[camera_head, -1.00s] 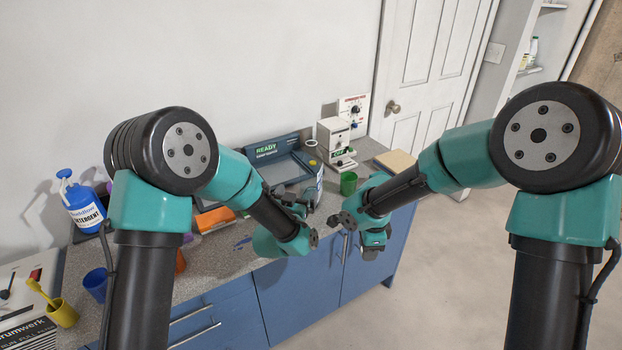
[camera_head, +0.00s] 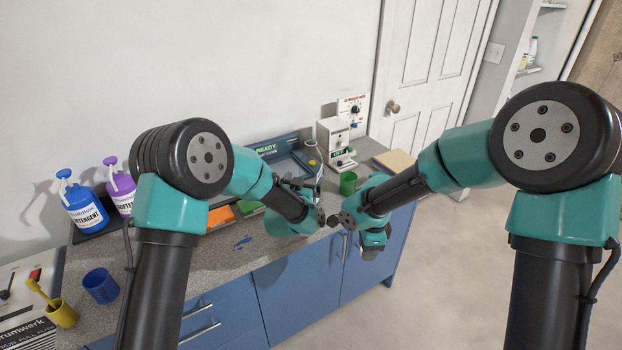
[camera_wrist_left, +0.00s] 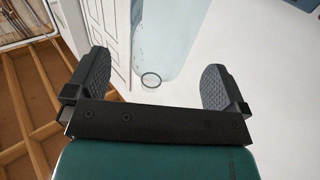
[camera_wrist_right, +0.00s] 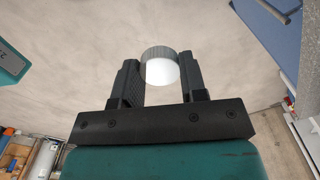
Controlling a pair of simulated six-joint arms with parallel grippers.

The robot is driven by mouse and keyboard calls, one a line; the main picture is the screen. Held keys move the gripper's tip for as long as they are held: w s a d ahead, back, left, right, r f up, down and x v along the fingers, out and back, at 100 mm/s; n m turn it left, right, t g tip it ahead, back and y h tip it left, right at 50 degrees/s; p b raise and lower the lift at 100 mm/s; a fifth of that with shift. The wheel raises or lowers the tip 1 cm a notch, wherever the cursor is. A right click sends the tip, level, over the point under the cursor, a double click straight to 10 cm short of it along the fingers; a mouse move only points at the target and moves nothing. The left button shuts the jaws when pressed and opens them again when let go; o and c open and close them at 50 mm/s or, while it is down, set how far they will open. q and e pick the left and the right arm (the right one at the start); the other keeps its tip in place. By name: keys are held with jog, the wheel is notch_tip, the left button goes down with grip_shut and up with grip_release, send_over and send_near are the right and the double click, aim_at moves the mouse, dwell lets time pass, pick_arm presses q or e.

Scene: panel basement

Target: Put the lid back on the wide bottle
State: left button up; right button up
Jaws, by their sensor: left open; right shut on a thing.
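Blue (camera_head: 84,208) and purple (camera_head: 121,188) detergent bottles, a blue cup (camera_head: 101,286) and a yellow cup (camera_head: 62,315) stand on the left of the counter (camera_head: 215,262). A green cup (camera_head: 348,183) stands near the right front edge. The floor at the right is clear.

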aim_at(307, 164)
pick_arm(q)
jog(key=shift+r+x, duration=0.15)
jog(key=shift+x, duration=1.1)
jog(key=shift+r+x, duration=0.1)
jog(key=shift+x, duration=1.2)
jog(key=shift+a, duration=0.1)
jog(key=shift+c, duration=0.3)
jog(key=c, duration=1)
jog(key=shift+r, duration=0.2)
jog(key=shift+r, duration=1.55)
jog(key=shift+s+r, duration=0.25)
jog(key=shift+s, duration=2.4)
jog(key=shift+s+r, duration=0.25)
jog(key=shift+s, duration=2.45)
jog(key=shift+s+r, duration=0.25)
jog(key=shift+s, duration=2.4)
